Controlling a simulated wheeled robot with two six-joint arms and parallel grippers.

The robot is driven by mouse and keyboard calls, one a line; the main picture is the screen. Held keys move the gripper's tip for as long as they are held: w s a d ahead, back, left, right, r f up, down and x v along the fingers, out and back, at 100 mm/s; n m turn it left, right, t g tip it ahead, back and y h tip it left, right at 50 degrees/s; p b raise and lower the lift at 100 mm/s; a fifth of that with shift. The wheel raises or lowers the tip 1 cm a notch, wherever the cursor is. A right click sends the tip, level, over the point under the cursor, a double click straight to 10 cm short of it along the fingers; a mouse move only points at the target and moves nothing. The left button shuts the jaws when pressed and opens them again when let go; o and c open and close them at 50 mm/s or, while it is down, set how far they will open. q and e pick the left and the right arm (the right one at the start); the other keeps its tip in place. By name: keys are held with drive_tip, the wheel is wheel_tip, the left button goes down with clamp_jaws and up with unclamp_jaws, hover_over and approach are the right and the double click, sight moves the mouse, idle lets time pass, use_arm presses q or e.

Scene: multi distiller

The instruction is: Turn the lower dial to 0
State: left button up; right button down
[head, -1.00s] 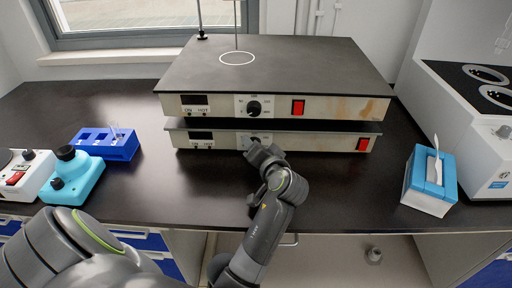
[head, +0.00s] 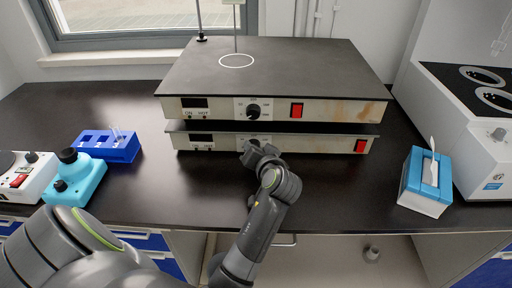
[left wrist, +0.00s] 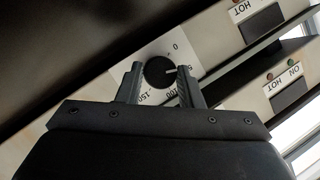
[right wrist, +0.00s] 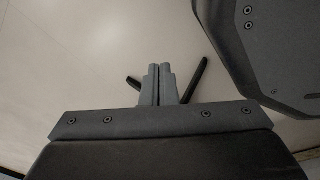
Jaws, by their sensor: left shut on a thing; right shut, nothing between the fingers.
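The lower hotplate (head: 310,144) lies under the upper hotplate (head: 340,107) on the dark bench. In the head view my left gripper (head: 250,147) is at the lower front panel and covers most of the lower dial. In the left wrist view the black lower dial (left wrist: 158,71) sits between the fingers of my left gripper (left wrist: 160,74), which is shut on it. Its white mark points right, near the partly hidden 50. The 0 label (left wrist: 175,47) is clear of the fingers. My right gripper (right wrist: 158,82) is shut and empty.
The upper dial (head: 253,111) is just above my left gripper. A blue rack (head: 107,147) and a turquoise device (head: 76,180) stand left. A tissue box (head: 424,190) and a white machine (head: 470,125) stand right. The bench front is mostly clear.

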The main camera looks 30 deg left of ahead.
use_arm(q)
drive_tip(key=shift+r+n+p, duration=0.25)
drive_tip(key=shift+n+p, duration=0.05)
drive_tip(key=shift+p, duration=0.05)
drive_tip(key=shift+s+a+r+n+h+p, duration=0.1)
drive_tip(key=shift+a+n+h+p, duration=0.05)
drive_tip(key=shift+n+h+p, duration=0.85)
drive_tip(key=shift+s+a+n+t+h+p, duration=0.1)
drive_tip(key=shift+n+t+h+p, duration=0.6)
drive_tip(key=shift+n+p, duration=0.3)
drive_tip(key=shift+n+t+h+p, duration=0.4)
drive_tip(key=shift+n+h+p, duration=0.3)
drive_tip(key=shift+n+p, duration=0.1)
drive_tip(key=o, duration=1)
drive_tip(key=shift+a, duration=0.1)
